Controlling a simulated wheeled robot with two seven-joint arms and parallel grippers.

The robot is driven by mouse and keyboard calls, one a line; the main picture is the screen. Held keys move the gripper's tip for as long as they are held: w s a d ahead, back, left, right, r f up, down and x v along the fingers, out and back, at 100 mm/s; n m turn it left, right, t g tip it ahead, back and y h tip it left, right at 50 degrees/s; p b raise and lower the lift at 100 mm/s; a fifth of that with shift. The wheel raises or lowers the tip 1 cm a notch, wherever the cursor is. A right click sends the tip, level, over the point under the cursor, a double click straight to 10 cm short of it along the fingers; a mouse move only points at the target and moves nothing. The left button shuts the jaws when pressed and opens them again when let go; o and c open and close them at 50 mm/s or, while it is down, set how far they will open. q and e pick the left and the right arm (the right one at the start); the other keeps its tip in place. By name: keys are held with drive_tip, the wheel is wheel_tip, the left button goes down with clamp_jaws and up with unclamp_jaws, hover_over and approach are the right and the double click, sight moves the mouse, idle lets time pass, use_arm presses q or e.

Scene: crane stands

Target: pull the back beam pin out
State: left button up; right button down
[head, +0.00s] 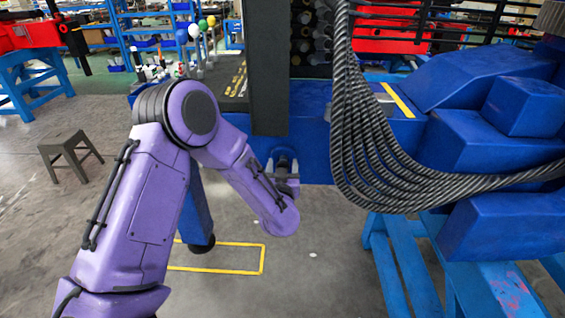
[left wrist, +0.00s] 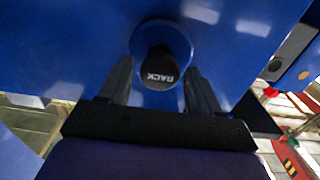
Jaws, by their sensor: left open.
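The back beam pin (left wrist: 160,66) shows in the left wrist view as a black round knob marked "BACK", sticking out of a round blue collar on a blue beam face (left wrist: 225,45). My left gripper (left wrist: 158,72) is open, with one dark finger on each side of the knob. I cannot tell whether either finger touches it. In the head view my purple left arm reaches to the blue beam (head: 325,165), and the left gripper (head: 284,172) is small and dark against it. The pin cannot be made out there. My right gripper is not in view.
A bundle of dark cables (head: 370,150) hangs right of the left gripper. Blue blocks (head: 500,140) and a blue stand (head: 405,265) fill the right side. A dark vertical post (head: 268,70) rises behind the arm. A stool (head: 68,150) stands on open floor at left.

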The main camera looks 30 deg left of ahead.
use_arm(q)
drive_tip(key=shift+w+a+f, duration=0.15)
drive_tip(key=shift+w+a, duration=0.05)
drive_tip(key=shift+w, duration=0.3)
drive_tip(key=shift+s, duration=0.1)
clamp_jaws()
drive_tip(key=v, duration=0.5)
drive_tip(key=shift+f, duration=0.1)
unclamp_jaws()
